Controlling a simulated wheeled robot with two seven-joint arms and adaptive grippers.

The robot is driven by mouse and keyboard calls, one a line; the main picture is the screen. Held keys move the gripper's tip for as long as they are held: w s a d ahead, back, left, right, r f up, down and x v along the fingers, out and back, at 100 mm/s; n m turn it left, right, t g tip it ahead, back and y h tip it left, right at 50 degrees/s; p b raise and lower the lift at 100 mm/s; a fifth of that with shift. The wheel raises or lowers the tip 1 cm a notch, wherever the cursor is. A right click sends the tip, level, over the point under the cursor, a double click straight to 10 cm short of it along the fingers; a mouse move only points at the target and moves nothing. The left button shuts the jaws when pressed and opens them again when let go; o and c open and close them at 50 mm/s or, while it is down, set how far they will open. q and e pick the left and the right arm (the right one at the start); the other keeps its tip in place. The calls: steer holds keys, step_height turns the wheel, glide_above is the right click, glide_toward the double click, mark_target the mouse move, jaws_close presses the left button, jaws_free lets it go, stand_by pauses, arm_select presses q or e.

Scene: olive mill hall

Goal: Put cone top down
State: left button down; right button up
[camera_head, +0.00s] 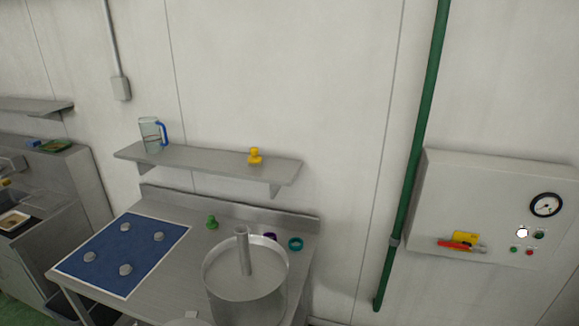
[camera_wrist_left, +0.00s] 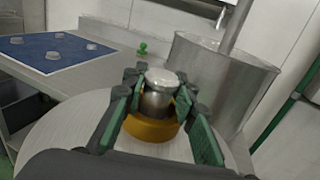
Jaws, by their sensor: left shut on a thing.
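My left gripper (camera_wrist_left: 157,98) shows in the left wrist view, its green-padded fingers shut on a metal piece (camera_wrist_left: 160,78). The piece has a bright rounded top, a grey body and a wide orange base (camera_wrist_left: 152,129). A pale round disc (camera_wrist_left: 62,138) lies below it; I cannot tell whether the base touches it. I cannot tell whether the held piece is the cone, as the fingers hide its sides. The head view shows neither gripper.
A steel drum with a central post (camera_head: 245,290) stands right of a blue mat (camera_head: 130,255) bearing several grey pucks. A green knob piece (camera_head: 212,222) and a teal ring (camera_head: 295,243) are nearby. A shelf (camera_head: 205,161) holds a jug (camera_head: 149,135) and a yellow piece (camera_head: 255,156).

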arm_select(q)
steer(key=s+d, duration=0.7)
steer(key=d, duration=0.6)
steer(key=shift+f, duration=0.15)
steer(key=shift+f+b, duration=0.45)
steer(key=shift+f, duration=0.05)
